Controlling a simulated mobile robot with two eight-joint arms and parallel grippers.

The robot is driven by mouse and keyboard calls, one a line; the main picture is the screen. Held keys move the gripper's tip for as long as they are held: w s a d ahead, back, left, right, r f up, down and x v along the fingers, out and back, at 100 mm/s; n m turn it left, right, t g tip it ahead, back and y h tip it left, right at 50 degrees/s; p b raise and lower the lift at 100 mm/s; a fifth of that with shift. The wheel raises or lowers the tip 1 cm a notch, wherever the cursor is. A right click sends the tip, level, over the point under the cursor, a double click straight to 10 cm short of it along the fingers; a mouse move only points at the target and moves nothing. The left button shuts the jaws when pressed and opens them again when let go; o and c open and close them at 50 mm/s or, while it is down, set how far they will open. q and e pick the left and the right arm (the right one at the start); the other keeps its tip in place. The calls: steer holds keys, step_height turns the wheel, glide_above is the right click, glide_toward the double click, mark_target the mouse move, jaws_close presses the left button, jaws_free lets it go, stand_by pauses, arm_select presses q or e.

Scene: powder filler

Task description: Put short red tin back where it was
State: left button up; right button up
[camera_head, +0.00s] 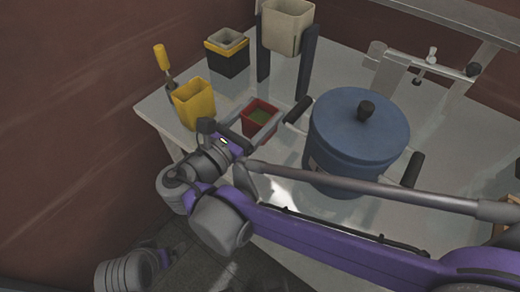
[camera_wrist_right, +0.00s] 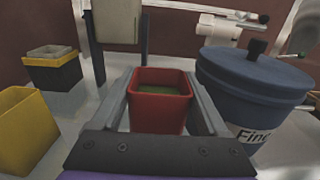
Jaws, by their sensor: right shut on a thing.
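The short red tin (camera_head: 259,117) is a small square open-topped tin with something green inside. It also shows in the middle of the right wrist view (camera_wrist_right: 160,104), between the two grey fingers. My right gripper (camera_head: 262,128) is shut on it, with a finger along each side. The tin is upright. I cannot tell whether its bottom touches the table (camera_head: 292,208). My left gripper is not clearly in view; only a grey arm part shows at the lower left of the head view.
A yellow tin (camera_head: 194,104) with a yellow-handled tool (camera_head: 162,62) stands left. A black-and-yellow tin (camera_head: 227,58) is behind. A beige hopper (camera_head: 286,28) stands on dark posts at the back. A blue lidded pot (camera_head: 352,150) is close on the right.

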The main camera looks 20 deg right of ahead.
steer(key=shift+f+b, duration=1.1)
steer(key=shift+f, duration=4.55)
steer(key=shift+f, duration=0.2)
steer(key=o, duration=1.6)
steer(key=shift+c, duration=0.2)
